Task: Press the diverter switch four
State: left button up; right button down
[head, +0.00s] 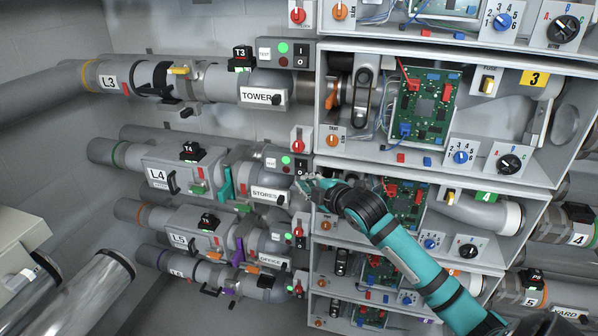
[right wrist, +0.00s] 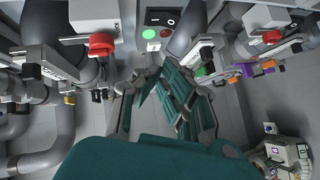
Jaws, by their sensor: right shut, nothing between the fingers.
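My right gripper (head: 308,184) is shut and empty, at the left edge of the row-four cabinet opening, near the STORES pipe end. In the right wrist view its teal fingers (right wrist: 164,78) point toward a black I/O rocker switch (right wrist: 163,17) with a green lamp beneath it. A gap shows between fingers and rocker. In the head view the row-four I/O rocker (head: 300,164) sits just above my gripper. A small pale switch (head: 451,196) stands beside the green "4" label (head: 486,197). I cannot tell which of these is the diverter switch. My left gripper is not in view.
A red rotary knob (head: 298,146) sits above the row-four rocker. The STORES label (head: 266,194) is on the pipe left of my gripper. A circuit board (head: 404,205) lies behind my right arm. Row three (head: 432,100) is above; open floor shows at lower left.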

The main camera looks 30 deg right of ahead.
aim_at(300, 168)
jog(key=w+d+f+p, duration=0.1)
jog(key=w, duration=0.2)
jog(key=w+d+f, duration=0.1)
jog(key=w, duration=0.1)
jog(key=w+d+f+p, duration=0.1)
jog(key=w, duration=0.2)
jog(key=shift+w+f+p, duration=0.15)
jog(key=shift+w+p, duration=0.15)
jog(key=shift+p, duration=0.05)
jog(key=b, duration=0.1)
jog(key=f+b, duration=0.1)
jog(key=b, duration=0.1)
jog(key=shift+w+d+f+n+t, duration=0.1)
jog(key=shift+d+f+n+t, duration=0.1)
jog(key=shift+d+n+t, duration=0.15)
jog(key=shift+w+r+p, duration=0.1)
jog(key=shift+r+p, duration=0.2)
jog(key=shift+r, duration=0.15)
jog(key=shift+a, duration=0.15)
